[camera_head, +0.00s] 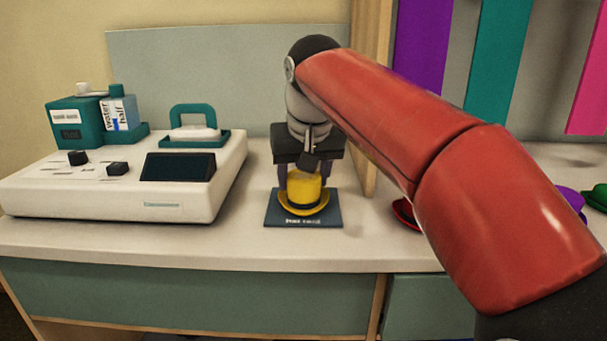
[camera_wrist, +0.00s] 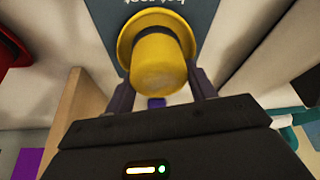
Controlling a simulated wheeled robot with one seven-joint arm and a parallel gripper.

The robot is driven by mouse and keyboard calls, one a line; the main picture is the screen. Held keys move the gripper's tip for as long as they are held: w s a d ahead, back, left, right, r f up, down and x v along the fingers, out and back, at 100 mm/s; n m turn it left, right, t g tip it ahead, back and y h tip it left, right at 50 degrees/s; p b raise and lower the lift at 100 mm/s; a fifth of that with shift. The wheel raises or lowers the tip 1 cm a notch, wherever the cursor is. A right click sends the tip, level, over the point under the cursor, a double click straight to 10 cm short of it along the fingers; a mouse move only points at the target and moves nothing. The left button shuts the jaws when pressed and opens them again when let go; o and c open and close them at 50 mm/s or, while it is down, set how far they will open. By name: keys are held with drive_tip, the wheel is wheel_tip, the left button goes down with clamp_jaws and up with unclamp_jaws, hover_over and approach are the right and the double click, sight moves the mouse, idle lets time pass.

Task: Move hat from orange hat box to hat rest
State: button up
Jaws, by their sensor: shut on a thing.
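A yellow brimmed hat (camera_head: 303,193) is over the dark blue-grey hat rest (camera_head: 274,218), a flat plate on the counter. It looks upright, with its brim at or very near the plate; I cannot tell for certain that it touches. My gripper (camera_head: 304,176) comes down from above and is shut on the hat, one finger on each side of the crown. In the wrist view the hat (camera_wrist: 158,62) is between the fingers, and the hat rest (camera_wrist: 203,15) shows behind its brim. I see no orange hat box in either view.
A white console (camera_head: 110,190) with a dark screen and knobs stands left of the hat rest. A wooden divider (camera_head: 366,95) rises just to the right. Beyond it are a red hat (camera_head: 404,213), a purple hat (camera_head: 571,198) and a green hat (camera_head: 597,195).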

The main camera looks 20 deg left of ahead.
drive_tip(key=o, duration=1)
drive_tip(key=p+v, duration=0.2)
drive_tip(key=v, duration=0.5)
drive_tip(key=shift+s+d+r, duration=0.1)
drive_tip(key=shift+s+r, duration=0.05)
drive_tip(key=shift+r, duration=0.2)
